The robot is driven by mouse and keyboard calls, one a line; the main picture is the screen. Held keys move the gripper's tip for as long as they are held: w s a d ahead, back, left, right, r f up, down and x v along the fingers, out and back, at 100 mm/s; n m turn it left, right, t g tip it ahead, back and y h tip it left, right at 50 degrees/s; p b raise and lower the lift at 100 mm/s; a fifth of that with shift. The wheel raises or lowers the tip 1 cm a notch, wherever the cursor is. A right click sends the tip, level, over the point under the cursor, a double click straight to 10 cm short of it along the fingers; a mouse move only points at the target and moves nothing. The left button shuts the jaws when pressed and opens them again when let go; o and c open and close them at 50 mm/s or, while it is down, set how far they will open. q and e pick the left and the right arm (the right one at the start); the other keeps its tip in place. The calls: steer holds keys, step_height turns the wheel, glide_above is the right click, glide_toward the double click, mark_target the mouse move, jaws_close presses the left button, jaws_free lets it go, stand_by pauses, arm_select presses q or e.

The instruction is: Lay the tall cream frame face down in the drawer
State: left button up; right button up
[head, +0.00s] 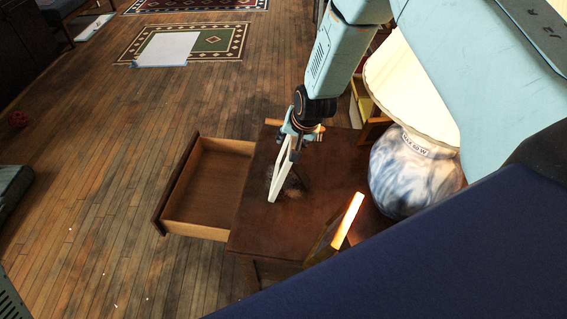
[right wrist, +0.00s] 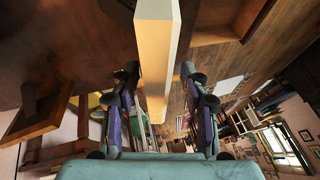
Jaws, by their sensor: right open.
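The tall cream frame (head: 281,178) stands upright on the dark wooden table top, seen nearly edge-on in the head view. In the right wrist view its pale edge (right wrist: 154,50) runs between my fingers, with a gap on each side. My right gripper (head: 294,129) is open around the frame's upper part, pointing down at it. The drawer (head: 202,186) is pulled out on the left of the table and looks empty. My left gripper is not in view.
A blue-and-white lamp (head: 408,176) with a cream shade (head: 410,90) stands right of the frame. A brown frame with a bright edge (head: 347,221) stands near the table's front, and another wooden frame (head: 374,130) stands behind. The floor left of the drawer is clear.

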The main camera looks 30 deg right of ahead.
steer(key=shift+d+f, duration=0.15)
steer(key=shift+f, duration=0.05)
steer(key=shift+w+f, duration=0.1)
steer(key=shift+f, duration=0.2)
stand_by(0.6)
steer(key=shift+c, duration=0.3)
jaws_close()
stand_by(0.4)
